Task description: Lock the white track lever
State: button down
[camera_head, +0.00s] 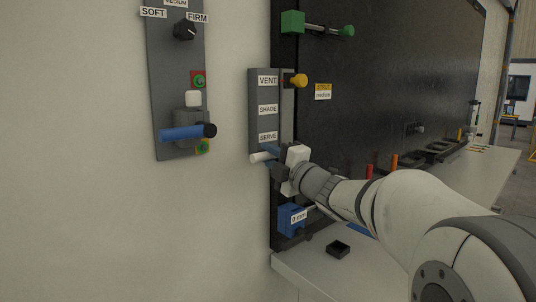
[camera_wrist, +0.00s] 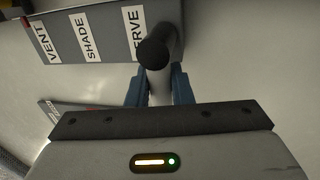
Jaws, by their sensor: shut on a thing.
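The white lever (camera_head: 260,157) sticks out at the lower end of the grey track panel (camera_head: 257,121), beside the SERVE label. In the wrist view the white lever (camera_wrist: 159,88) ends in a dark round cap (camera_wrist: 154,53) and lies between my blue fingers. My gripper (camera_head: 272,153) is shut on this lever; the wrist view also shows the gripper (camera_wrist: 158,86). The panel's labels VENT, SHADE and SERVE run from top to bottom. The lever's base and slot are partly hidden by my gripper.
A yellow knob (camera_head: 300,80) sits beside VENT. Left is a panel with a blue lever (camera_head: 182,133), a white knob (camera_head: 193,99) and a black dial (camera_head: 185,30). A blue block (camera_head: 291,220) is below my gripper. A small black tray (camera_head: 338,249) lies on the counter (camera_head: 310,272).

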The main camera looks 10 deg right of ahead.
jog(key=c, duration=1.3)
grip_release()
jog(key=shift+c, duration=0.2)
jog(key=b+v, duration=0.2)
jog(key=v, duration=0.5)
jog(key=shift+s+d, duration=0.25)
jog(key=shift+s, duration=0.05)
